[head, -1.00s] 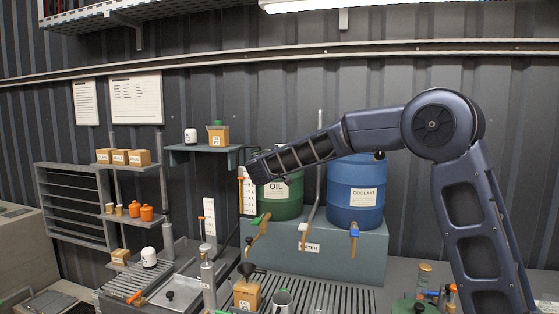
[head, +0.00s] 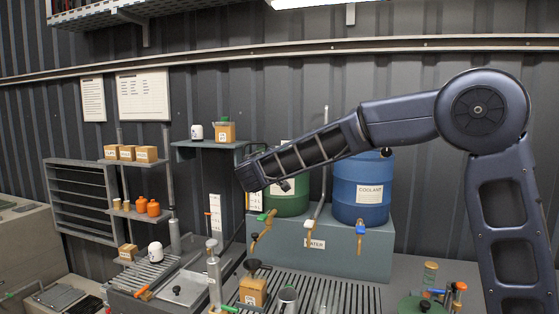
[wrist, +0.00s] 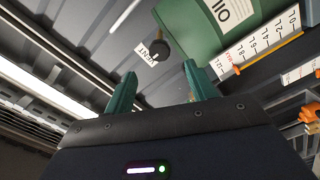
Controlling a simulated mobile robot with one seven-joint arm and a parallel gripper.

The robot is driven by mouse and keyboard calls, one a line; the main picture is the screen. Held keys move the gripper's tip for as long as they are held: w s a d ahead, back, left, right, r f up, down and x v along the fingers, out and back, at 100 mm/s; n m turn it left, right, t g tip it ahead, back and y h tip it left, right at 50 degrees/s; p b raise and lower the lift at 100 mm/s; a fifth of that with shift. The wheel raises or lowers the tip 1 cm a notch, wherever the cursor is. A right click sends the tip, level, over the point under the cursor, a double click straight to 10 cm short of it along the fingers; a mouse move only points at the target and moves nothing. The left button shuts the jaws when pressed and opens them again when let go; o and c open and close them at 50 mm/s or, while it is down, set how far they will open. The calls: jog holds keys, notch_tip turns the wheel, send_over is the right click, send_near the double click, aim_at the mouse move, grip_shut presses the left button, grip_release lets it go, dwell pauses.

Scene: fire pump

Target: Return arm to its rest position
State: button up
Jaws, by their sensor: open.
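My arm (head: 400,122) reaches in from the right, its elbow high and its forearm sloping down to the left across the front of the drums. My gripper's end (head: 250,176) hangs in front of the green oil drum (head: 287,203), partly covering it. In the wrist view my gripper (wrist: 160,70) shows two teal fingers spread apart with nothing between them. The green oil drum (wrist: 205,25) and a white level scale (wrist: 256,47) lie beyond the fingers there.
A blue coolant drum (head: 361,190) stands on a grey-green block (head: 340,252) with taps. A wall shelf (head: 205,144) holds a box and a small white container. Bench items include a funnel-topped box (head: 252,290) and a metal cup (head: 288,299).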

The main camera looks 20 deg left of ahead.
dwell(0.4)
jog(key=w+d+f+m+g+h, duration=0.1)
jog(key=d+m+g+h, duration=0.15)
jog(key=d, duration=1.25)
jog(key=w+d+f+m+g+h, duration=0.1)
jog(key=d+f+m+g+h, duration=0.2)
jog(key=d, duration=1.2)
jog(key=s+d+f+m+g, duration=0.1)
jog(key=s+d+f+g, duration=0.1)
jog(key=s+d, duration=0.45)
jog(key=s+d+f+m+g, duration=0.1)
jog(key=s+d+f+g, duration=0.2)
jog(key=d, duration=0.6)
jog(key=s+d+f+m+g, duration=0.2)
jog(key=s+d, duration=0.2)
jog(key=d, duration=0.4)
jog(key=s+d+f+m+y, duration=0.3)
jog(key=s+f+y, duration=0.2)
jog(key=s, duration=0.7)
jog(key=shift+s+d+f+g, duration=0.2)
jog(key=shift+f+g, duration=0.25)
jog(key=shift+f, duration=0.25)
jog(key=shift+y, duration=0.25)
